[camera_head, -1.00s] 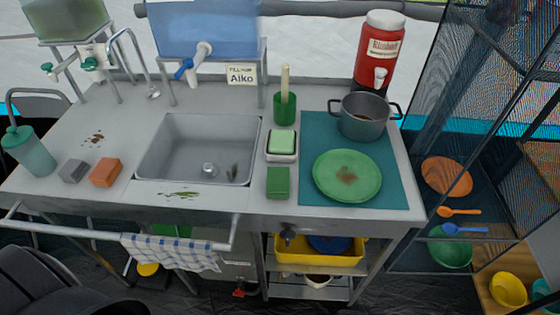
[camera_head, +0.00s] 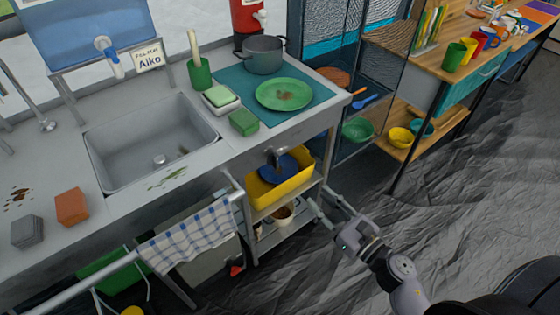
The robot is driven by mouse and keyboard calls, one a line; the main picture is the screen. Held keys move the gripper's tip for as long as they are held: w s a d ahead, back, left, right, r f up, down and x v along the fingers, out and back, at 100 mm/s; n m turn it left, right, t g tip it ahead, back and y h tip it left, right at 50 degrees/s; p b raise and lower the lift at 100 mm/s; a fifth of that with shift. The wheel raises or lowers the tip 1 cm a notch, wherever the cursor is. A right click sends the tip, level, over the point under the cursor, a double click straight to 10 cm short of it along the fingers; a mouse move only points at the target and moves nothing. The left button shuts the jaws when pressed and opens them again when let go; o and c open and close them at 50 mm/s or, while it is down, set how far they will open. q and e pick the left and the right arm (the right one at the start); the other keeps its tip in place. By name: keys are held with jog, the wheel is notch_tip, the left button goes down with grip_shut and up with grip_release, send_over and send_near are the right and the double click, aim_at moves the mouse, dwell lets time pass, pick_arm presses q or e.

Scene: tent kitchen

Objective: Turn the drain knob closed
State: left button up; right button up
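My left gripper is not in view.
A checked towel (camera_head: 190,235) hangs on the front rail (camera_head: 90,283). A yellow bin (camera_head: 281,187) sits on the shelf under the counter. A wooden shelf unit (camera_head: 403,150) stands to the right. The grey floor (camera_head: 470,205) at right is open.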

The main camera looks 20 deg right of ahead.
jog(key=p, duration=0.1)
send_near(278, 158)
jog(key=p+x, duration=0.2)
jog(key=x, duration=0.6)
jog(key=shift+w+a+r, duration=0.15)
jog(key=shift+w+a, duration=0.05)
jog(key=shift+w, duration=0.05)
jog(key=shift+c, duration=0.5)
grip_shut()
